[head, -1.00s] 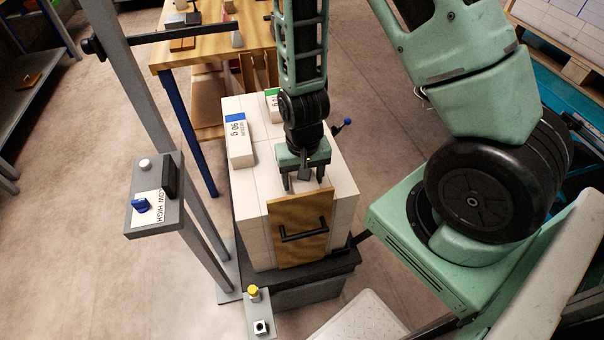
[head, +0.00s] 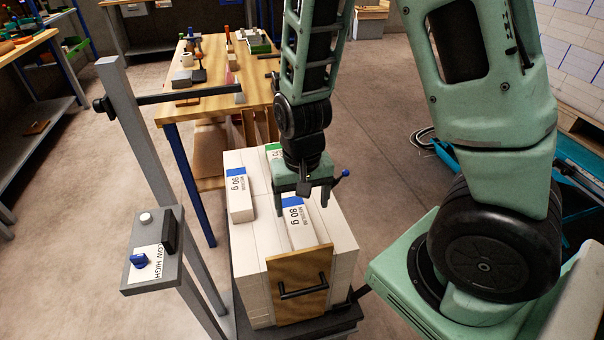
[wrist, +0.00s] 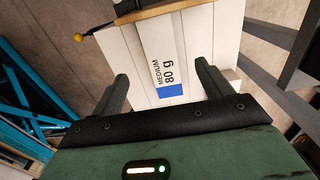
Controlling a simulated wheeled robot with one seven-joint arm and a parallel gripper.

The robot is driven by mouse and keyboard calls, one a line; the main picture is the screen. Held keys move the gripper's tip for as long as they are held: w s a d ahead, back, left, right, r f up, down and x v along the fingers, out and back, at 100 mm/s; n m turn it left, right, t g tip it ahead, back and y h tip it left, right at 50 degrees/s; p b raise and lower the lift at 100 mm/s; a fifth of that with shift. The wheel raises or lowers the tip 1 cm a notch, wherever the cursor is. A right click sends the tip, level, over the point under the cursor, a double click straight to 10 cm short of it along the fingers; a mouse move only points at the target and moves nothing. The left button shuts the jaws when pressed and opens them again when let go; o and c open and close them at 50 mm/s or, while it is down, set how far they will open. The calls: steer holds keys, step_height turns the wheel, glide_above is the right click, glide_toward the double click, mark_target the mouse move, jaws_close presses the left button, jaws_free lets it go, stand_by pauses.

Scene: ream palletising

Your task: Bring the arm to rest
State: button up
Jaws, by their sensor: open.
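My gripper (head: 303,194) hangs over the top of the ream stack in the head view, open and empty. Below its fingers lies a white ream with a blue-ended label (head: 297,222). The same ream shows between the two spread fingers (wrist: 163,85) in the wrist view (wrist: 168,60), apart from them; its label reads MEDIUM. A second blue-labelled ream (head: 239,195) lies to the left on the stack, and a green-labelled one (head: 274,152) lies behind, partly hidden by my arm.
A wooden board with a black handle (head: 302,287) stands against the stack's front. A grey post with a LOW/HIGH switch box (head: 153,252) is at left. A wooden workbench (head: 215,75) with tools and blocks stands behind. Open floor (head: 385,150) lies right of the stack.

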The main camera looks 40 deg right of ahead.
step_height(320, 180, up, 6)
steer(key=p, duration=0.1)
steer(key=shift+r, duration=0.25)
steer(key=s+a+r+n, duration=0.4)
steer(key=s+a+n, duration=0.2)
steer(key=a, duration=0.1)
steer(key=s+a+r+n, duration=0.4)
steer(key=s+a+n, duration=0.2)
steer(key=s+a, duration=0.1)
steer(key=shift+a+y, duration=0.3)
steer(key=shift+a, duration=0.15)
steer(key=shift+d, duration=0.1)
